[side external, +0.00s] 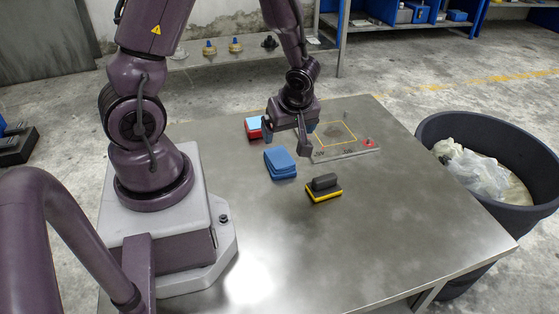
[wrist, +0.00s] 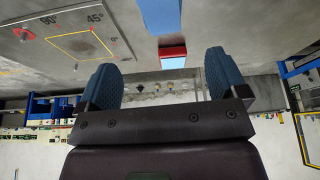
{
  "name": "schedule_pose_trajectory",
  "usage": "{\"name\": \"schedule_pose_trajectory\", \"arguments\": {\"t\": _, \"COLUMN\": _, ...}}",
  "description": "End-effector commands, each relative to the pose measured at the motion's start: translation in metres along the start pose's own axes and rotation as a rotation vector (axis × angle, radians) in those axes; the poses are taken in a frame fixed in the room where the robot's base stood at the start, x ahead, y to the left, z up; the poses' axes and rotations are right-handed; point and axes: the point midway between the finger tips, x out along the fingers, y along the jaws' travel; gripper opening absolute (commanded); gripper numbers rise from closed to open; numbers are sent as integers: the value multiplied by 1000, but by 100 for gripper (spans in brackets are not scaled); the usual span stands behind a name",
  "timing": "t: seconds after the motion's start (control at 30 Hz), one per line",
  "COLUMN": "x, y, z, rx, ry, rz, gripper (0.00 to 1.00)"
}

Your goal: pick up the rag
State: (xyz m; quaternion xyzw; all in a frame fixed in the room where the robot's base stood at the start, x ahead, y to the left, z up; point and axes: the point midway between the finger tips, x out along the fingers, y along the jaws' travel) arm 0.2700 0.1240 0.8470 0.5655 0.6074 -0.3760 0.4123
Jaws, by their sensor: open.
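The rag (side external: 280,164) looks like a folded blue cloth lying flat on the metal table in the side view. A blue piece at the top edge of the wrist view (wrist: 160,14) appears to be the same rag, partly cut off. My gripper (side external: 288,133) is above the table, just behind the rag, with its fingers spread. In the wrist view my gripper (wrist: 160,78) shows two blue fingertips wide apart with nothing between them. The rag is outside the fingers, and I see no contact.
A red block with a light-blue top (side external: 253,127) sits behind the rag. A yellow-and-black block (side external: 324,188) lies front right of it. A plate with a yellow outline (side external: 347,150) is at the right. A dark bin (side external: 532,160) stands beyond the table (side external: 400,240). The table front is clear.

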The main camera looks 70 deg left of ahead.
Motion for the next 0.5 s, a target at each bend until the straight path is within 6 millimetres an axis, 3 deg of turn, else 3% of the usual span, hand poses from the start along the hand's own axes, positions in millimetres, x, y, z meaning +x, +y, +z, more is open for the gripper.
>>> {"name": "schedule_pose_trajectory", "arguments": {"t": 0.5, "x": 71, "y": -1, "z": -1, "rx": 27, "ry": 7, "rz": -3, "gripper": 92}}
